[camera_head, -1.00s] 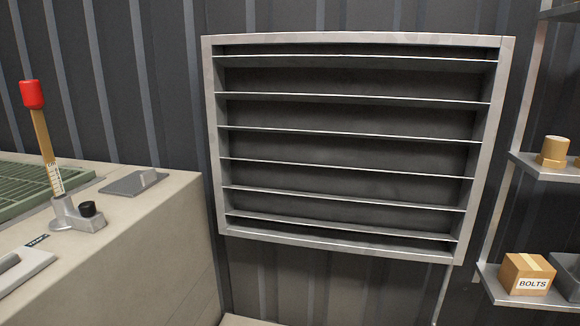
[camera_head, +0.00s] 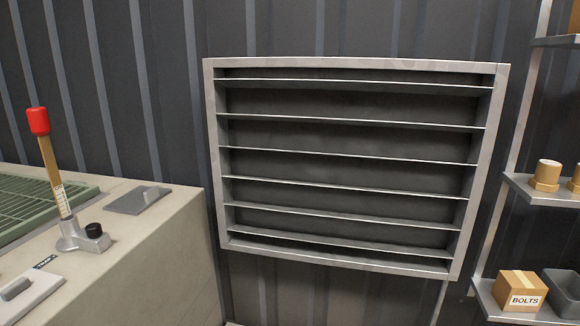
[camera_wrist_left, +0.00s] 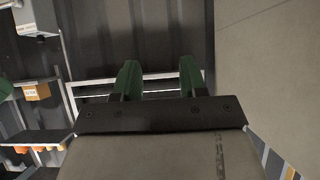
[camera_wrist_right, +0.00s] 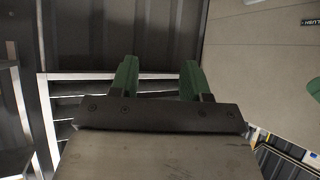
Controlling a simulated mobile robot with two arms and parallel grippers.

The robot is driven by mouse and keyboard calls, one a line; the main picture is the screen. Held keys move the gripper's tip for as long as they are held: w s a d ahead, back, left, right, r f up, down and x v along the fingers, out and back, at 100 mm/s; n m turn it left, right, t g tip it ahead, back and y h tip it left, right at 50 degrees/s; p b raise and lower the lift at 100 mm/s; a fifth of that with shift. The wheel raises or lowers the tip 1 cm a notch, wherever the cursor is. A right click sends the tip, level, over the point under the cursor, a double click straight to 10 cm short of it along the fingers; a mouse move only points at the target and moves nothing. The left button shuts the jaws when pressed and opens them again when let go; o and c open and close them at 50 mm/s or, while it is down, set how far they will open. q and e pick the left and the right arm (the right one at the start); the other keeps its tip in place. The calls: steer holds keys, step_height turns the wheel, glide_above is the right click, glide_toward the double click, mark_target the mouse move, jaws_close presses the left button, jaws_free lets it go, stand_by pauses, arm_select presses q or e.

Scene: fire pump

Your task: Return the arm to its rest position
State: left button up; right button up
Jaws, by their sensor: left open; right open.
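My left gripper (camera_wrist_left: 158,80) shows in the left wrist view with its two green fingers apart and nothing between them. My right gripper (camera_wrist_right: 160,80) shows in the right wrist view, also with its green fingers apart and empty. Neither gripper nor arm is in the head view. Both grippers are in free space, with the dark ribbed wall and the louvre frame beyond their fingers.
A louvred vent (camera_head: 350,165) is on the ribbed wall. At the left, a beige cabinet (camera_head: 170,240) carries a red-tipped lever (camera_head: 50,165) and a green grate (camera_head: 40,210). At the right, a shelf (camera_head: 540,190) holds brass fittings (camera_head: 546,175) and a BOLTS box (camera_head: 520,291).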

arm_select(q)
steer(key=s+a+f+g+y+p, duration=0.15)
steer(key=s+f+g+p, duration=0.35)
steer(key=s+f+p, duration=0.6)
arm_select(e)
steer(key=s+d+f+g+h, duration=0.1)
steer(key=s+f+g, duration=0.2)
steer(key=s+f, duration=0.25)
steer(key=s+d+f+g, duration=0.2)
steer(key=s+f, duration=0.2)
steer(key=f, duration=0.2)
arm_select(q)
steer(key=s+a+f+g+p, duration=0.2)
steer(key=s+p, duration=0.3)
steer(key=s, duration=0.4)
steer(key=s+a+f+g+p, duration=0.2)
steer(key=s+p, duration=0.3)
steer(key=s, duration=0.4)
steer(key=shift+s+a+f+g+y, duration=0.2)
steer(key=shift+a+f+g+y, duration=0.25)
steer(key=shift+a, duration=0.35)
arm_select(e)
steer(key=s+d+f+g, duration=0.2)
steer(key=s, duration=0.8)
steer(key=s+d+f+g+h, duration=0.1)
steer(key=s+d+f+g, duration=0.1)
steer(key=s, duration=0.8)
steer(key=shift+g, duration=0.5)
